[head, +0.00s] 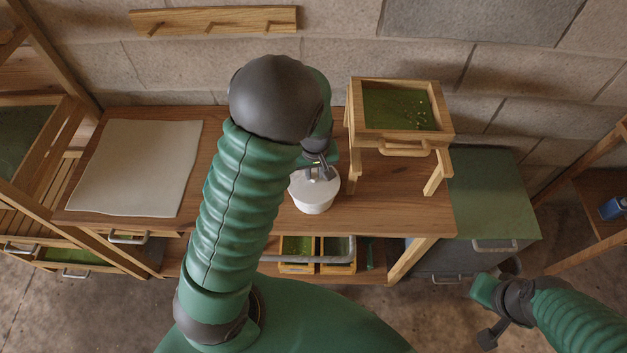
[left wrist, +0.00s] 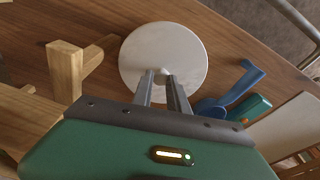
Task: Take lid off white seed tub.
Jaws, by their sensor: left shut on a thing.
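The white seed tub (head: 314,203) stands upright on the wooden bench. Its round white lid (left wrist: 165,47) fills the middle of the left wrist view and hides the tub below it. In the head view the lid looks seated on the tub, with no clear gap. My left gripper (head: 318,172) is over the lid.
A wooden stand with a green-bottomed tray (head: 400,107) is close to the tub's right. A blue tool (left wrist: 236,88) and a green one lie near the lid. A pale mat (head: 135,167) covers the bench's left. Green-bottomed boxes (head: 297,250) sit below; a grey-green cabinet (head: 490,198) stands right.

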